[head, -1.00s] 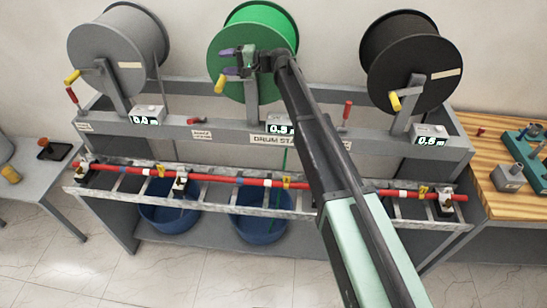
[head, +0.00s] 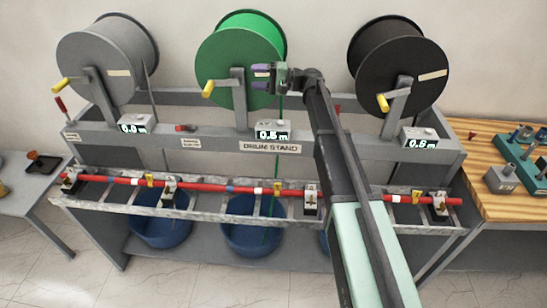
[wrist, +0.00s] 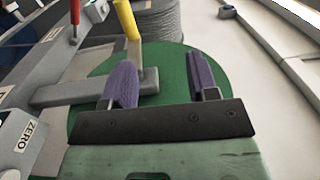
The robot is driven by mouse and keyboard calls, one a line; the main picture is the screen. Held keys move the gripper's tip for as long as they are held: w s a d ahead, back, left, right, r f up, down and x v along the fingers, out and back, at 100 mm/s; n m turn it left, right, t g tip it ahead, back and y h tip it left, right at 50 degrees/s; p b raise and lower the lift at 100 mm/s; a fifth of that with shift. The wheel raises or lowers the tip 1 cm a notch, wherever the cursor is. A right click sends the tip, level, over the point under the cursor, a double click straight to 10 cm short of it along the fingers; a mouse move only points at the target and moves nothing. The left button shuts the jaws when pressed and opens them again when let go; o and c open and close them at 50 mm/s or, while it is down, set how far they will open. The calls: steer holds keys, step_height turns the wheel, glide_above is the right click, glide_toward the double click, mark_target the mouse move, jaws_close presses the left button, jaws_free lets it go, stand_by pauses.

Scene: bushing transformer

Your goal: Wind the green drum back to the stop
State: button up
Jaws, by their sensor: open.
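The green drum (head: 240,45) is mounted on the stand between a grey drum and a black drum. Its crank has a yellow handle (head: 208,88) at the drum's lower left. My gripper (head: 262,78) is open, its purple fingers pointing left in front of the drum's right part, apart from the handle. In the wrist view the two purple fingers (wrist: 164,85) have nothing between them; the green drum face (wrist: 175,75) lies beyond, and the yellow handle (wrist: 127,18) is above the left finger. The drum's counter (head: 273,130) seems to read 0.5 m.
The grey drum (head: 95,70) and black drum (head: 395,65) have their own cranks and counters. A red-barred rack (head: 230,188) runs along the front above blue tubs (head: 250,235). A wooden bench (head: 485,170) stands right. My arm hides part of the stand.

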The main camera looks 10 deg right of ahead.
steer(key=s+d+f+g+h+b, duration=0.1)
steer(key=s+f+h+b, duration=0.1)
steer(key=s+f+h, duration=0.3)
steer(key=s+d+f+n+g+h+b, duration=0.1)
steer(key=s+f+h+b, duration=0.2)
steer(key=s+f, duration=0.9)
steer(key=shift+s+d+f+g+h, duration=0.2)
steer(key=shift+d+f+g+h, duration=0.15)
steer(key=shift+f+h, duration=0.55)
